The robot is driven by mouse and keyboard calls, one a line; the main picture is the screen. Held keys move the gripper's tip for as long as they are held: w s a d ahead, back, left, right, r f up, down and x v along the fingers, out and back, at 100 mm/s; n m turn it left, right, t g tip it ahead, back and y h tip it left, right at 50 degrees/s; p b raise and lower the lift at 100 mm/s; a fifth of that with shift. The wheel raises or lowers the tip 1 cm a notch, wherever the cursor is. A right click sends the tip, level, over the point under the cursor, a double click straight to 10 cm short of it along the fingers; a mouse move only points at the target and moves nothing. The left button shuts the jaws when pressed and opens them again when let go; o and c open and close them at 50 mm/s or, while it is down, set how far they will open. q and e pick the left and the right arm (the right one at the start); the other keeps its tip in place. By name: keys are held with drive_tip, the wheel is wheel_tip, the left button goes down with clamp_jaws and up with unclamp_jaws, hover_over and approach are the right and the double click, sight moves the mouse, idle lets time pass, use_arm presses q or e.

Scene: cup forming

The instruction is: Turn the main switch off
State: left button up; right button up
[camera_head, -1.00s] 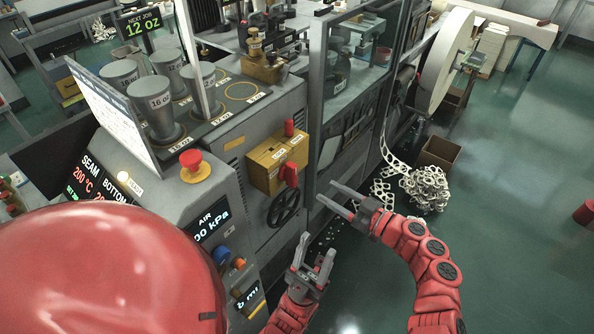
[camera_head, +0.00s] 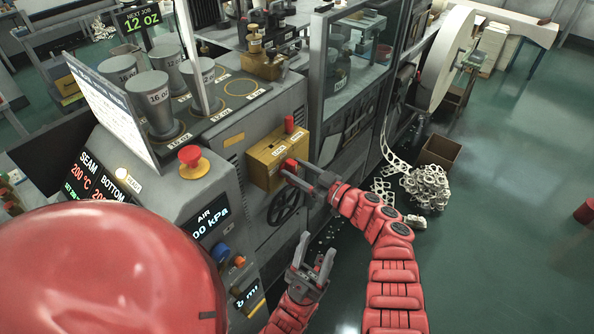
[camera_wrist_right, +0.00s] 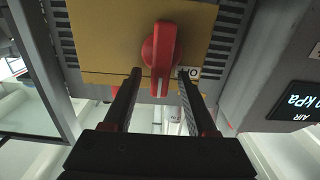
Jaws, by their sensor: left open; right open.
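The main switch is a red rotary handle (camera_head: 290,166) on the front of a yellow box (camera_head: 262,168) on the machine's side. My left gripper (camera_head: 317,245) is open and empty, lower down near the machine.
A black handwheel (camera_head: 285,206) sits just below the yellow box. A red emergency button (camera_head: 191,160) is on the panel at left. A glass-doored cabinet (camera_head: 352,75) stands to the right of the box.

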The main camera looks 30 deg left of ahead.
clamp_jaws()
